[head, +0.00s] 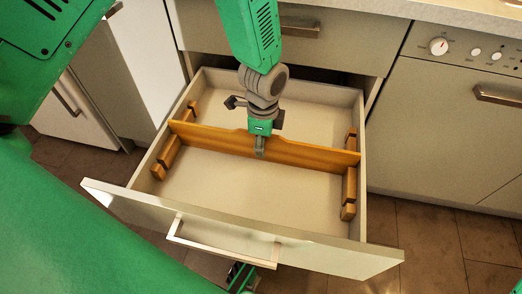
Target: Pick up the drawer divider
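The drawer divider (205,138) is a long brown wooden board standing on edge across the open drawer (225,185). Its ends meet wooden side blocks at the left and right drawer walls. My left gripper (260,146) points down at the middle of the divider. A grey finger shows against the board's near face. The far side of the gripper is hidden, so I cannot tell whether it is open or closed on the board.
The drawer front with its handle (222,245) sticks out toward me. A closed drawer (300,28) is above, under the counter edge. An appliance with a knob (438,46) stands at the right. The drawer floor around the divider is bare.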

